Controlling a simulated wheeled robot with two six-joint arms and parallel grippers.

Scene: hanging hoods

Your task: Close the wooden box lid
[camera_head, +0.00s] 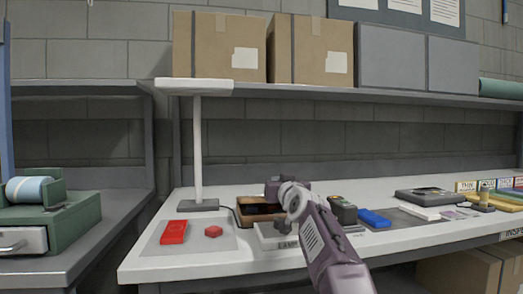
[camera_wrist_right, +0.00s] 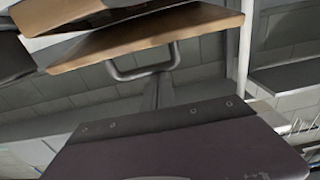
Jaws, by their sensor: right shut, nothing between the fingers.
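The wooden box (camera_head: 244,213) stands on the white workbench left of my right arm, with its dark inside partly visible from above. Its lid is hard to make out in the head view, where my arm covers the box's right side. My right gripper (camera_head: 273,187) is over the back of the box. In the right wrist view a wooden panel, apparently part of the box or lid (camera_wrist_right: 205,27), hangs across the top with a grey loop handle below it. The shut, empty fingers (camera_wrist_right: 160,78) are close to the handle; contact cannot be told. My left gripper is out of view.
A red block (camera_head: 174,232) and a small red piece (camera_head: 213,231) lie on a grey mat at left. A white lamp (camera_head: 197,150) stands behind. A blue block (camera_head: 374,219) and a dark device (camera_head: 342,210) are right of my arm. Cartons (camera_head: 220,45) sit on the shelf.

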